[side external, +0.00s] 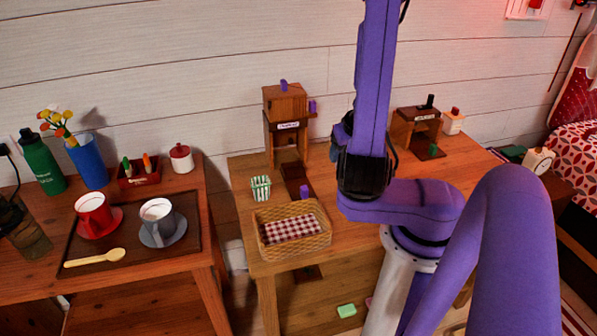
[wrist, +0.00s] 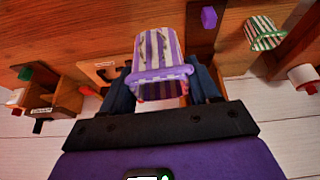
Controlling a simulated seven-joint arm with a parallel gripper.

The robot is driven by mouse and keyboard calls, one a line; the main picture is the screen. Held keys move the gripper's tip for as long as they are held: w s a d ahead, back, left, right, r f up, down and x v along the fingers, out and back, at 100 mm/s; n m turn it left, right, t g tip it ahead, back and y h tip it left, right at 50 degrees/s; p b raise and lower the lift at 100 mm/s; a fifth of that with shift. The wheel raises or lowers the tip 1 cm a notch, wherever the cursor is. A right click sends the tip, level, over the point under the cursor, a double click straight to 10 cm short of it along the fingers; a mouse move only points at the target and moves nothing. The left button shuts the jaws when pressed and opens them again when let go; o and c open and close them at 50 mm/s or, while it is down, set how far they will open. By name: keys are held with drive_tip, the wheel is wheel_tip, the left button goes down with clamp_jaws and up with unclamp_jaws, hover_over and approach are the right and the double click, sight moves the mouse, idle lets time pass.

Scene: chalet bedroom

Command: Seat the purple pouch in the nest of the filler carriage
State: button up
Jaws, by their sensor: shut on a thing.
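The purple-and-white striped pouch (wrist: 160,55) is between the two dark fingers of my gripper (wrist: 163,82) in the wrist view, with its purple rim toward the camera. My gripper is shut on it, apparently above the table. In the side view my arm hides the pouch and the fingers. The filler (side external: 287,118) is a wooden tower with purple parts and a label, at the back of the table. A dark track with a purple block (side external: 304,192) runs forward from its base; the block also shows in the wrist view (wrist: 209,17). I cannot make out the nest.
A green-striped pouch (side external: 261,188) stands left of the track. A wicker basket (side external: 266,252) with checked cloth is at the table's front. A second wooden station (side external: 415,128) with a green block stands right. A side table (side external: 205,245) holds cups and a vase.

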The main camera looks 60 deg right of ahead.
drive_tip(key=w, duration=0.7)
hover_over(298, 179)
drive_tip(key=s, duration=0.1)
wheel_tip(298, 179, down, 3)
drive_tip(key=shift+m, duration=0.3)
drive_tip(key=w+f, duration=0.1)
drive_tip(key=f, duration=0.1)
drive_tip(key=w+d+f, duration=0.1)
drive_tip(key=f, duration=0.1)
drive_tip(key=w+d+f, duration=0.1)
drive_tip(key=w+f, duration=0.1)
drive_tip(key=shift+d+f, duration=0.1)
drive_tip(key=shift+d, duration=0.05)
drive_tip(key=shift+w+f, duration=0.15)
drive_tip(key=shift+f, duration=1.4)
drive_tip(key=shift+f, duration=0.1)
drive_tip(key=o, duration=1)
